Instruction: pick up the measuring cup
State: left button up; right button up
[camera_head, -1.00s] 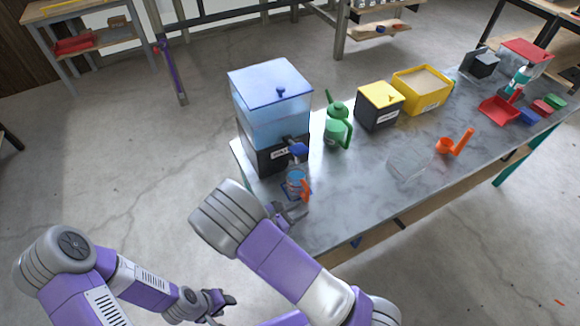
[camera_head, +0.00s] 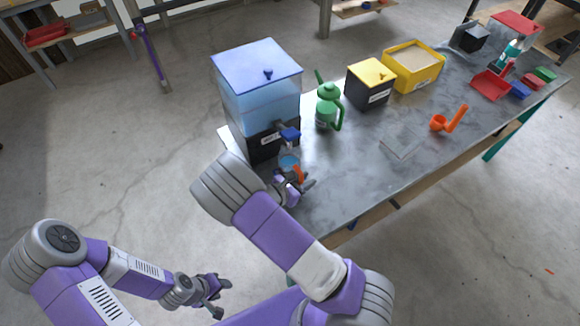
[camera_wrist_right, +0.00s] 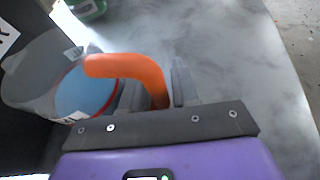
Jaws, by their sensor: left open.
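The measuring cup (camera_head: 289,163) stands under the dispenser's tap, with blue contents and an orange handle (camera_head: 299,174). In the right wrist view the clear cup (camera_wrist_right: 42,75) is at the left, and its curved orange handle (camera_wrist_right: 128,67) reaches between my right gripper's fingers (camera_wrist_right: 152,92). In the head view my right gripper (camera_head: 300,187) is right at the handle, partly hiding the cup. The fingers sit close on both sides of the handle; whether they press on it is not clear. My left gripper (camera_head: 222,298) is open and empty, low and off the table.
The blue-lidded dispenser (camera_head: 258,90) stands behind the cup. A green watering can (camera_head: 328,106), a black box with yellow lid (camera_head: 369,84) and a yellow bin (camera_head: 413,68) stand further right. An orange scoop (camera_head: 440,123) and a clear flat item (camera_head: 402,140) lie on the grey table (camera_head: 350,180).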

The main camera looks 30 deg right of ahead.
jog(key=shift+c, duration=0.3)
grip_shut()
jog(key=shift+r, duration=0.1)
